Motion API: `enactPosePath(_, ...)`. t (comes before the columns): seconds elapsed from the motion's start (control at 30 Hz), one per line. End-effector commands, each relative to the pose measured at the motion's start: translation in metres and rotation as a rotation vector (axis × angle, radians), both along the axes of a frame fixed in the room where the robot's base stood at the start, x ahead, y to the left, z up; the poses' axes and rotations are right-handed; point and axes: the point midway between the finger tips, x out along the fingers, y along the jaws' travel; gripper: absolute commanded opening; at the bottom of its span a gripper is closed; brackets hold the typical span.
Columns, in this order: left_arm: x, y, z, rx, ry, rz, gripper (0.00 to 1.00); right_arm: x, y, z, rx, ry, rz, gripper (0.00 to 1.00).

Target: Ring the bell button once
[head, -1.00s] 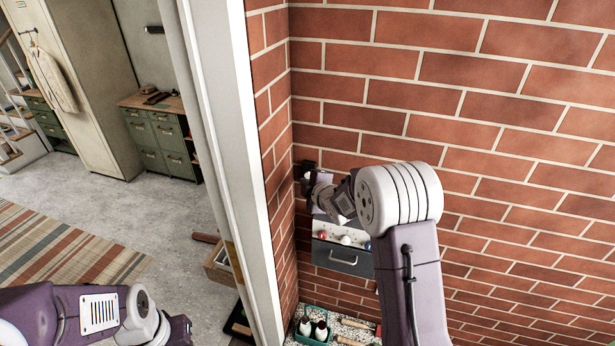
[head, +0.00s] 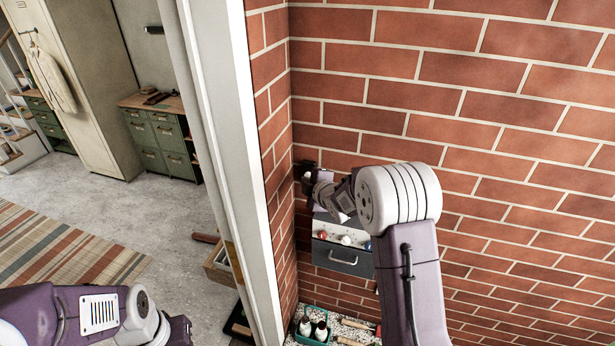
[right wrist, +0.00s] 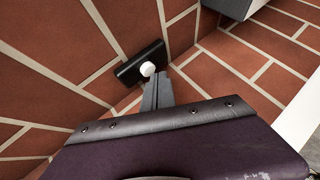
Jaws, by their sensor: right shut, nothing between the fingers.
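The bell button is a white round knob (right wrist: 148,69) on a black plate (right wrist: 131,68) fixed to the brick wall. In the head view the dark plate (head: 307,164) shows at the wall corner, partly hidden by my gripper. My right gripper (right wrist: 157,78) is shut and empty, its fingertips close beside the white knob's lower right in the wrist view. I cannot tell whether they touch it. In the head view the right gripper (head: 308,180) is small and at the plate. Of my left arm only links show at the lower left; its gripper is out of view.
A grey drawer box (head: 343,245) with small items on top stands below my right arm. A green tray (head: 312,328) with bottles is lower down. A white door frame (head: 229,150) stands left of the brick corner, with open floor beyond it.

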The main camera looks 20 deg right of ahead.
Motion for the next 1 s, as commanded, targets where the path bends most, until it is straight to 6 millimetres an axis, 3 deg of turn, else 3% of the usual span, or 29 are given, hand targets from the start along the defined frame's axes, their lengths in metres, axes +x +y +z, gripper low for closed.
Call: enactPosePath(1.0,0.0,-0.0001,0.0023,0.0,0.0,0.0,0.36,0.0079,-0.0057,0.0001,0.0,0.0,-0.001,0.0)
